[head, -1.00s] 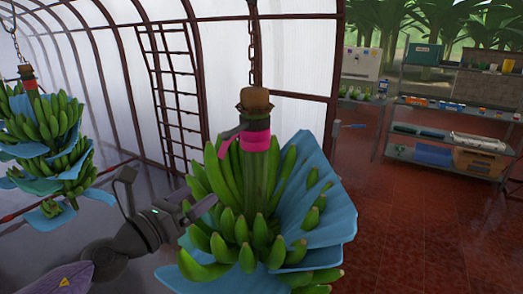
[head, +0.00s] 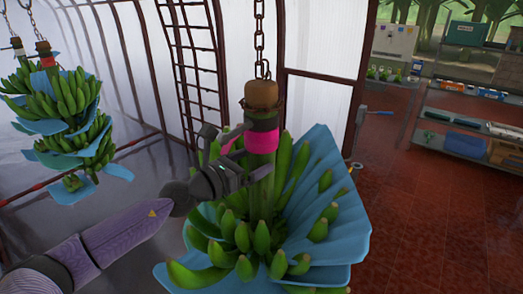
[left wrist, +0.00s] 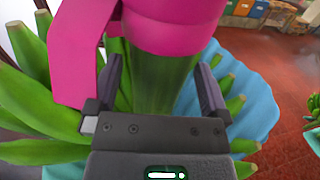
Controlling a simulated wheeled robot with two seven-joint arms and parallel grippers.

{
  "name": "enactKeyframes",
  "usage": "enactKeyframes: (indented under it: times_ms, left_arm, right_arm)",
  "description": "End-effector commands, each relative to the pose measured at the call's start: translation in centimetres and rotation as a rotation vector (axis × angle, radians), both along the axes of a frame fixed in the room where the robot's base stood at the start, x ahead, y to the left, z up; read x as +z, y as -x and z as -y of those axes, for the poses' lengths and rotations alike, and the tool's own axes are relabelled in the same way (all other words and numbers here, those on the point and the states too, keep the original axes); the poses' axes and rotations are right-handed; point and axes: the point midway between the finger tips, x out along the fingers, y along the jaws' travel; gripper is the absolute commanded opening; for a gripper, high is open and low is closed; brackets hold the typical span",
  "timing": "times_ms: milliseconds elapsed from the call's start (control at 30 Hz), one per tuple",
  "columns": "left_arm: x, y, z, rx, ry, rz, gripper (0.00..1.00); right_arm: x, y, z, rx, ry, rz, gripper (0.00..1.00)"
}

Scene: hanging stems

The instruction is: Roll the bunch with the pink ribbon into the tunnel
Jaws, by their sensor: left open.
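The bunch with the pink ribbon (head: 262,140) hangs upright in the middle of the head view, with green bananas and blue sheets between its hands. Its stem top (head: 261,95) is brown, with a chain above. My left gripper (head: 244,166) is at the stem, just below the ribbon. In the left wrist view its two open fingers stand on either side of the green stem (left wrist: 160,82), with the ribbon (left wrist: 165,28) just above. Gaps show beside the stem. The hooped tunnel (head: 120,60) with white walls is behind at the left. My right gripper is not in view.
A bunch with a red ribbon (head: 43,47) hangs at the left, and one with a white ribbon (head: 17,43) is partly hidden behind it. A dark ladder (head: 190,60) leans at the tunnel wall. Shelves (head: 465,140) stand at the right. The red tiled floor (head: 420,220) is clear.

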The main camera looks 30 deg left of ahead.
Motion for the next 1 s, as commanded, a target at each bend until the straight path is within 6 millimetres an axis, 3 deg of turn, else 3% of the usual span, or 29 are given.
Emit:
enactKeyframes:
  times_ms: [233, 567, 1000]
  left_arm:
    - [0.1, -2.4, 0.7, 0.000, 0.001, 0.002, 1.00]
    - [0.0, -2.7, 0.8, -0.002, -0.001, 0.000, 1.00]
    - [0.0, -2.7, 0.8, -0.001, 0.000, 0.000, 0.09]
  right_arm:
    - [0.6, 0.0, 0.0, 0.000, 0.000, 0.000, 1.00]
    - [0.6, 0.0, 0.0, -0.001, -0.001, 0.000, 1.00]
    - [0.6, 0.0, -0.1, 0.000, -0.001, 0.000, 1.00]
